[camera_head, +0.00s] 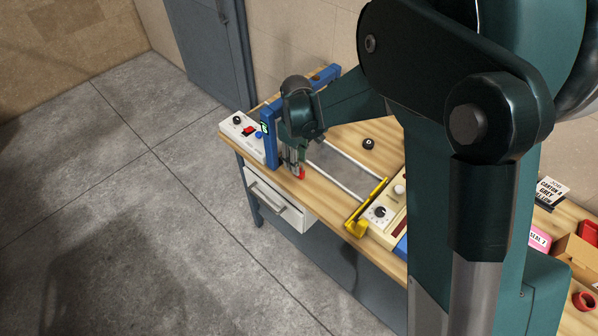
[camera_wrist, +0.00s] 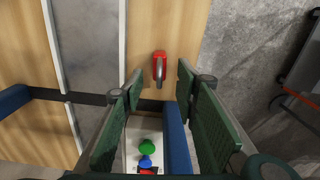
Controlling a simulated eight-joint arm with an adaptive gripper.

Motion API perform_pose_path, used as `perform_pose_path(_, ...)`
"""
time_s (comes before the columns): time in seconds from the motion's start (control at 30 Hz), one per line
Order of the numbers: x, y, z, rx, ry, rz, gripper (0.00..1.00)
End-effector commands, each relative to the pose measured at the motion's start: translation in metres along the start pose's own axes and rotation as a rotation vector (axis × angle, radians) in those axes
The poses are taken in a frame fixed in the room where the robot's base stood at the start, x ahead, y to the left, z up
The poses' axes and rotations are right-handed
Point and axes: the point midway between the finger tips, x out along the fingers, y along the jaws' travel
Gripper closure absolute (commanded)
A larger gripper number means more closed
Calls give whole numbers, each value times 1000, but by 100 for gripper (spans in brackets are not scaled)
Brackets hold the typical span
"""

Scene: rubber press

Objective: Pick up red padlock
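The red padlock (camera_wrist: 159,58) with its grey shackle lies on the wooden bench near the front edge, in the upper middle of the wrist view. In the head view only a bit of red padlock (camera_head: 302,174) shows beside my fingertips. My gripper (camera_wrist: 160,83) is open, with its two green-padded fingers apart and nothing between the pads. The padlock sits just beyond the fingertips, lined up with the gap between them. In the head view my gripper (camera_head: 293,170) points down above the bench, close to the padlock. The exact height gap is hard to tell.
A blue upright frame (camera_head: 270,140) and a white button box (camera_head: 240,132) stand close left of my gripper. Pale rails, a yellow bracket (camera_head: 358,222) and a dial panel (camera_head: 379,213) lie to the right. A black ball (camera_head: 368,143) rests behind. The bench's front edge is near.

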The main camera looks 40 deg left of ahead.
Motion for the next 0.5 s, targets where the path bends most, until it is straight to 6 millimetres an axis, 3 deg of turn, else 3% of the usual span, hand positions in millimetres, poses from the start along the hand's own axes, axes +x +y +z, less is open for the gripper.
perform_pose_path(0.5,40,1,2,0,0,0,70)
